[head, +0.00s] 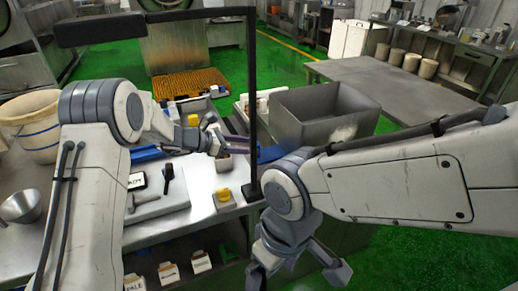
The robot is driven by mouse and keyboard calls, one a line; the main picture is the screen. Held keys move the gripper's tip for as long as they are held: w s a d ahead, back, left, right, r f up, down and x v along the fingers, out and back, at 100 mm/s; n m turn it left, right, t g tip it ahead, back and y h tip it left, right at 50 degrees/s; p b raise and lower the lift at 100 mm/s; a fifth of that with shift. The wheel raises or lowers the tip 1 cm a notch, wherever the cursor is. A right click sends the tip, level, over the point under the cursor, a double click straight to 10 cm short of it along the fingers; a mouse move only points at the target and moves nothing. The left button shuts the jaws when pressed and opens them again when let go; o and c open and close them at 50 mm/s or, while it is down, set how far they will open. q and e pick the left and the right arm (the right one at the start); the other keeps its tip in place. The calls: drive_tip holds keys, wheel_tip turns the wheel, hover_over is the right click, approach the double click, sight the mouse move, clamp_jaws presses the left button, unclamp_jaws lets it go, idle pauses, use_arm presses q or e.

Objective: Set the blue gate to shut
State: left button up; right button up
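Blue parts show on the bench: a blue strip (147,154) left of my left gripper and a blue piece (270,154) between that gripper and the grey bin. I cannot tell which of them is the blue gate, nor its position, because my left arm covers much of that area. My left gripper (236,145) is over the bench close to the blue piece; its fingers are small and partly hidden, and touching cannot be made out. My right gripper (298,270) hangs low in front of the bench, fingers spread, empty.
A grey bin (325,118) stands beyond the bench on the right. A black post (252,100) rises in the middle. A black-handled lever (167,174), a label (137,181) and a yellow knob (223,194) sit at the front. A bucket (35,125) stands left.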

use_arm(q)
drive_tip(key=shift+v, duration=1.65)
